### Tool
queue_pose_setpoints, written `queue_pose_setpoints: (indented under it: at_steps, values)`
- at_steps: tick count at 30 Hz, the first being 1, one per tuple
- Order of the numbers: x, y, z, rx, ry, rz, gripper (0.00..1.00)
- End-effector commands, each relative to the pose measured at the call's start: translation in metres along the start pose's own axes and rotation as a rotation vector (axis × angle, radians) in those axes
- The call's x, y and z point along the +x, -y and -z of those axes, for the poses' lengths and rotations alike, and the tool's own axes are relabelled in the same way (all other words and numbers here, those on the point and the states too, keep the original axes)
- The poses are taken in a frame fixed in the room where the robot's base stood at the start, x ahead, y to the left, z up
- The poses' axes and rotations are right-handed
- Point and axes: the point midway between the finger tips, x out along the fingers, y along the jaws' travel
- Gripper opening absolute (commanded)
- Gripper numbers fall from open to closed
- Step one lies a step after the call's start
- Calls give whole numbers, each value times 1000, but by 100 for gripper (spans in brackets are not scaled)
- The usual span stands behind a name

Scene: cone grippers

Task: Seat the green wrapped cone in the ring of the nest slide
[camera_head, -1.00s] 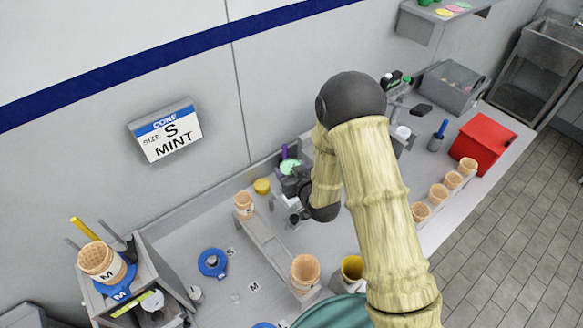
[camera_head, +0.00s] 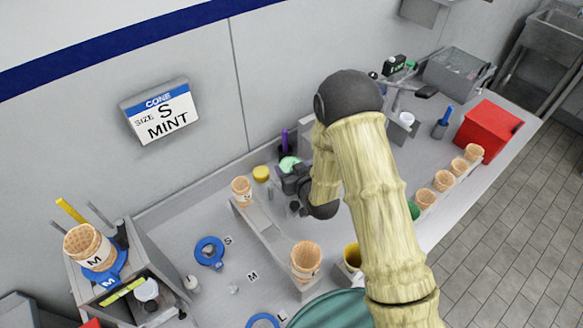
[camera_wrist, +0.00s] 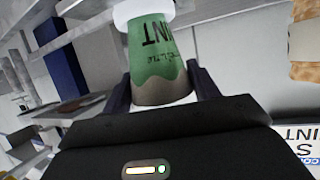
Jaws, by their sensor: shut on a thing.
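My gripper (camera_wrist: 163,88) is shut on a green wrapped cone (camera_wrist: 152,50), with a jaw on either side. Its upside-down print includes "MINT", and its grey-brown lower edge is jagged. In the head view my gripper (camera_head: 291,182) is over the table near the wall, with a pale green shape (camera_head: 288,163) beside it, possibly the held cone. A blue ring with a tab (camera_head: 209,251) lies on the table near an S mark, apart from my gripper. Another blue ring (camera_head: 121,265), marked M, sits on the left stand with waffle cones in it. I cannot tell which ring is the nest slide's.
A grey rail (camera_head: 265,230) with a waffle cone at each end lies between my gripper and the S ring. A yellow-lined cup (camera_head: 352,255) is near my arm. Several cones (camera_head: 443,181) and a red box (camera_head: 487,127) stand right. A wall sign (camera_head: 160,110) reads "S MINT".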

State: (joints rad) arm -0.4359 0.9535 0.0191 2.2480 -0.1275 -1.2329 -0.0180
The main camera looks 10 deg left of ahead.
Motion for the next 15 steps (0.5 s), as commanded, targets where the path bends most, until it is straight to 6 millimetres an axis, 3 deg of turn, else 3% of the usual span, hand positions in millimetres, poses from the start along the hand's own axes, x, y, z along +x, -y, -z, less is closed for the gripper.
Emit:
queue_pose_setpoints:
  at_steps: [12,13,15]
  values:
    - [2,0,-4,0,0,0,49]
    - [2,0,-4,0,0,0,62]
    - [2,0,-4,0,0,0,76]
